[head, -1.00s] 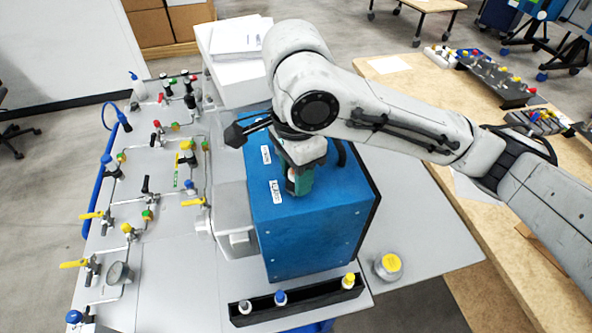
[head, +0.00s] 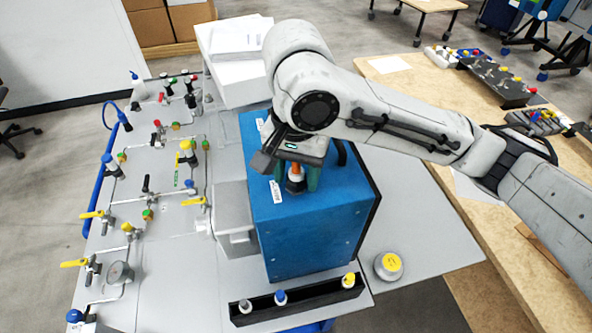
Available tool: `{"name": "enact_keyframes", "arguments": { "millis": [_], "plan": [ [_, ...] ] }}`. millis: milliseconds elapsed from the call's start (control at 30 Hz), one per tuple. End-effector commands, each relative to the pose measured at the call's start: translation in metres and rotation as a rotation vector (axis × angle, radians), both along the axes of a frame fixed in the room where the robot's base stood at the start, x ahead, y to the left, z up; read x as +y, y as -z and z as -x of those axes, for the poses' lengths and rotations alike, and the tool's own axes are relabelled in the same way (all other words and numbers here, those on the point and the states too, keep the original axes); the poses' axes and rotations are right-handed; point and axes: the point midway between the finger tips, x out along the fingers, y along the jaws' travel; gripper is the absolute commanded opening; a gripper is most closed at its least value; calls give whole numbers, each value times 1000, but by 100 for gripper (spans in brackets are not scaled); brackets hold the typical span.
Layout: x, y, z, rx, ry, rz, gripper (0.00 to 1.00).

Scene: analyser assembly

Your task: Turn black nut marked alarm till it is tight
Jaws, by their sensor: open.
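The blue analyser box (head: 318,235) stands on the grey bench. My gripper (head: 296,180) points down over its top, near the middle. Its green fingers are open, one on each side of a small dark fitting (head: 295,187) with an orange part above it. This dark fitting seems to be the black nut, but its marking cannot be read. I cannot tell whether the fingers touch it. A white label (head: 276,192) lies on the box top just left of the fingers; its text is too small to read. My wrist hides part of the box top.
A panel of pipes and valves (head: 150,200) is to the left. A black rack (head: 300,298) with small capped bottles lies in front of the box. A grey pot with a yellow lid (head: 388,265) stands to the right. White paper stacks (head: 238,40) are behind.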

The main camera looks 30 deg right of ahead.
Motion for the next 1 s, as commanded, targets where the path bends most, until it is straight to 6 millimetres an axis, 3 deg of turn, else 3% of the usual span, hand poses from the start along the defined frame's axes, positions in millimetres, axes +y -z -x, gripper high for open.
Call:
{"name": "enact_keyframes", "arguments": {
  "millis": [1000],
  "plan": [
    [1, 0, 0, 0, -1291, 0, 53]
  ]
}}
